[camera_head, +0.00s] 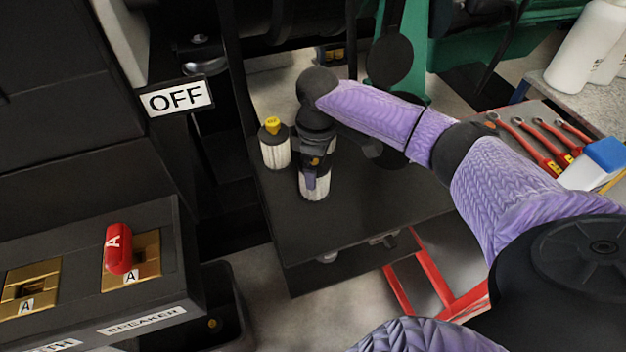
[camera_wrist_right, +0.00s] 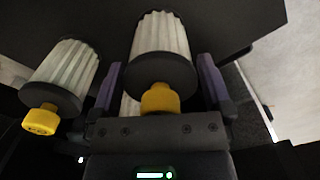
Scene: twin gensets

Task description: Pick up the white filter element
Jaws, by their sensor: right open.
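White pleated filter elements with dark end caps and yellow knobs stand upright on a dark shelf (camera_head: 350,225). One filter element (camera_head: 314,190) is directly under my right gripper (camera_head: 316,168), which hides its top. In the right wrist view this filter element (camera_wrist_right: 160,40) and its yellow knob lie between the two fingers of my right gripper (camera_wrist_right: 161,88), with gaps at both sides. A second filter element (camera_head: 275,152) stands to the left, outside the fingers; it also shows in the wrist view (camera_wrist_right: 65,68). Part of another white element shows behind. My left gripper is out of view.
An OFF sign (camera_head: 177,98) and dark machinery stand left of the shelf. A control box with a red tagged handle (camera_head: 118,248) is at lower left. Wrenches (camera_head: 530,140) and white bottles (camera_head: 587,45) are on the right. The shelf's front is clear.

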